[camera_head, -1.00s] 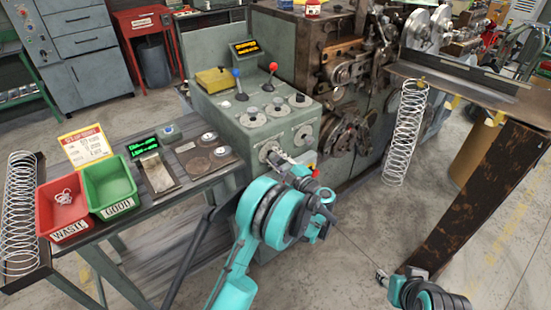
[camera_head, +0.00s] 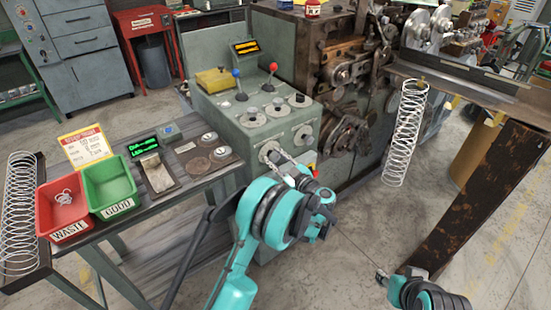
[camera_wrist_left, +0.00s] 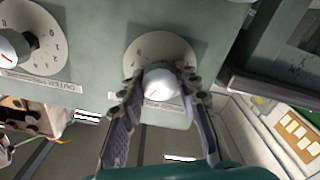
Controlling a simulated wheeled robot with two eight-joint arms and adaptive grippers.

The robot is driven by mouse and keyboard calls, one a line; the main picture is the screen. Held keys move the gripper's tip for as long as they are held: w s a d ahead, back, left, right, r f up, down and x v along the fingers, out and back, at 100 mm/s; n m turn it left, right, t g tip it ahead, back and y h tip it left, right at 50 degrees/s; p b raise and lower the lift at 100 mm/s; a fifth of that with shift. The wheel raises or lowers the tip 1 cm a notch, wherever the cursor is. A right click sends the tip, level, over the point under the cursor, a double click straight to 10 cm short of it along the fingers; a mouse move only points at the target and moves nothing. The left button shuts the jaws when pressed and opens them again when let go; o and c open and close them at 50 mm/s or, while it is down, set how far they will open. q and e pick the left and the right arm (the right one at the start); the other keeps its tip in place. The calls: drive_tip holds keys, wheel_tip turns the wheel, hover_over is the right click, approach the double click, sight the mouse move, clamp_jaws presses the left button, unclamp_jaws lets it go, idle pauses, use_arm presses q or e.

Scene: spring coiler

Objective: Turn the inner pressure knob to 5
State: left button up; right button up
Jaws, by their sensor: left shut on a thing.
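The green-grey control cabinet (camera_head: 240,125) has two white dials on its front face. My left gripper (camera_head: 277,160) reaches the lower-left dial (camera_head: 267,149). In the left wrist view, my left gripper (camera_wrist_left: 160,92) is shut on a silver-white knob (camera_wrist_left: 160,83) with a red pointer line. The knob sits in front of a round white dial plate (camera_wrist_left: 145,48). The fingers hide much of that plate and any label under it, so I cannot read the setting. My right gripper (camera_head: 382,278) is low at the bottom right, away from the cabinet; its jaws are too small to judge.
A second front knob (camera_head: 303,135) sits beside the held one; its label in the left wrist view seems to read outer pressure (camera_wrist_left: 42,82). Levers (camera_head: 238,82) and more knobs are on top. A side table holds a red bin (camera_head: 62,228) and a green bin (camera_head: 108,190).

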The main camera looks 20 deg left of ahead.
idle(0.4)
use_arm(q)
drive_tip(key=o, duration=1.2)
drive_tip(key=shift+d, duration=0.1)
drive_tip(key=v, duration=1.2)
